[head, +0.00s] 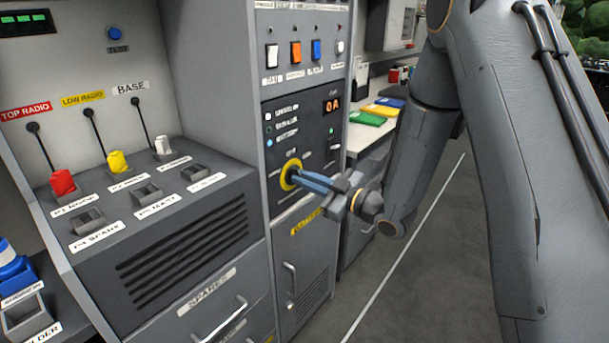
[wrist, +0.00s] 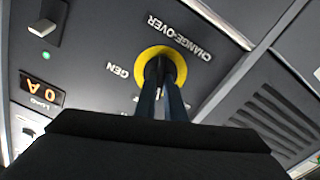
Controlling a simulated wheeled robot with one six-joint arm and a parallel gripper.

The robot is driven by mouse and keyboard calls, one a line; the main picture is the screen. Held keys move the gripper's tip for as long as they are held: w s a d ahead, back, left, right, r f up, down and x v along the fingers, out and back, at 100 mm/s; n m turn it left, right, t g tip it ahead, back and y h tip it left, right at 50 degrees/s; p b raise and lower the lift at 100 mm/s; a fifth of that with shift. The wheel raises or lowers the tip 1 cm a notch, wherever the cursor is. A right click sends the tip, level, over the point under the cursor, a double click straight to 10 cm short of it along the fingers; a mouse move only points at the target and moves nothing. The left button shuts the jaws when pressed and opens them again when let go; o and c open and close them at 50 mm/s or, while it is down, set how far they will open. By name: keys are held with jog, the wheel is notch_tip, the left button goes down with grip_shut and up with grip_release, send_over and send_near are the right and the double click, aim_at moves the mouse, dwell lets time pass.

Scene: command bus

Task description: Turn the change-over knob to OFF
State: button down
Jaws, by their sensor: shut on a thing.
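The change-over knob sits on the dark panel of the grey cabinet, inside a yellow ring (head: 284,176). My gripper (head: 296,178) reaches it from the right, with its blue fingers shut on the knob. In the wrist view the knob (wrist: 160,66) shows dark between the fingertips, in the middle of the yellow ring (wrist: 178,58). The labels CHANGE-OVER (wrist: 180,37) and GEN (wrist: 117,69) read upside down there. The fingers hide the knob's pointer and other labels, so I cannot tell its setting.
An orange display (head: 332,104) and a small lever (head: 334,148) are on the same panel. Coloured rocker switches (head: 296,51) are above. Red, yellow and white plugs stand on the console at left. A counter with coloured folders (head: 367,117) lies behind. The floor at right is clear.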

jog(key=shift+m+p, duration=1.1)
jog(key=shift+m, duration=1)
jog(key=c, duration=1.8)
grip_release()
jog(key=shift+c, duration=0.2)
jog(key=v, duration=0.7)
jog(key=shift+s+d, duration=0.25)
jog(key=shift+d, duration=0.1)
